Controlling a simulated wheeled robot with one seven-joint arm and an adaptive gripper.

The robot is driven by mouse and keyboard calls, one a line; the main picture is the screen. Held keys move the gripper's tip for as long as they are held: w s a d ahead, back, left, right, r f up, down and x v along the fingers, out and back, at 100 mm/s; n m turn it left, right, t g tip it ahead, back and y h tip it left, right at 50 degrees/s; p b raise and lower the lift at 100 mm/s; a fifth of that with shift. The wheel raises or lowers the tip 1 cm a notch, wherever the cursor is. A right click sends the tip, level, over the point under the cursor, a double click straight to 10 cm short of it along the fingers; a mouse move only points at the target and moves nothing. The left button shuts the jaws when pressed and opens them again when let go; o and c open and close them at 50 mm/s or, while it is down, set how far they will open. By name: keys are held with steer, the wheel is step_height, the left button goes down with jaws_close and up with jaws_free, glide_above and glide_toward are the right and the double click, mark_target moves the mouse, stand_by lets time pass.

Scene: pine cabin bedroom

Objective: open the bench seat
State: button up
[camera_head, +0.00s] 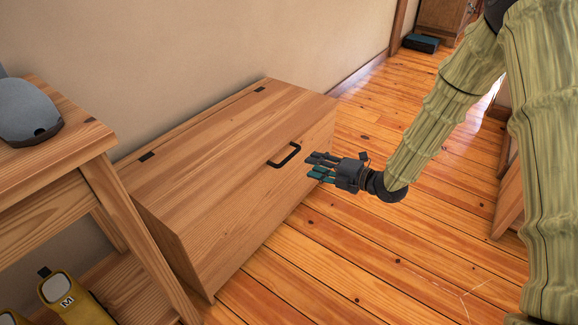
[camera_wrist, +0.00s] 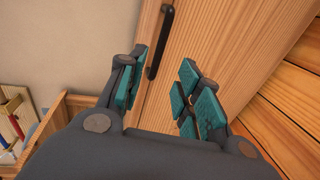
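The wooden bench (camera_head: 215,160) stands against the wall, its seat lid lying flat and closed, with dark hinges at the wall side. A black bar handle (camera_head: 284,155) is on the lid near its front edge. It also shows in the wrist view (camera_wrist: 160,43), beyond the fingers and nearer the left one. My gripper (camera_head: 318,167) is to the right of the handle in the head view, apart from it. In the wrist view my gripper (camera_wrist: 160,92) has its teal-padded fingers spread, with nothing between them.
A wooden side table (camera_head: 60,170) with a grey rounded object (camera_head: 27,110) stands close left of the bench. Yellow items (camera_head: 68,297) are at lower left. Bare plank floor (camera_head: 350,250) lies in front of the bench. A wooden cabinet (camera_head: 443,17) is at the far back.

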mark_target(289, 156)
steer(key=b+x, duration=0.4)
steer(key=x, duration=0.6)
steer(key=shift+w+a, duration=0.2)
steer(key=shift+a, duration=0.1)
steer(key=shift+c, duration=0.2)
jaws_close()
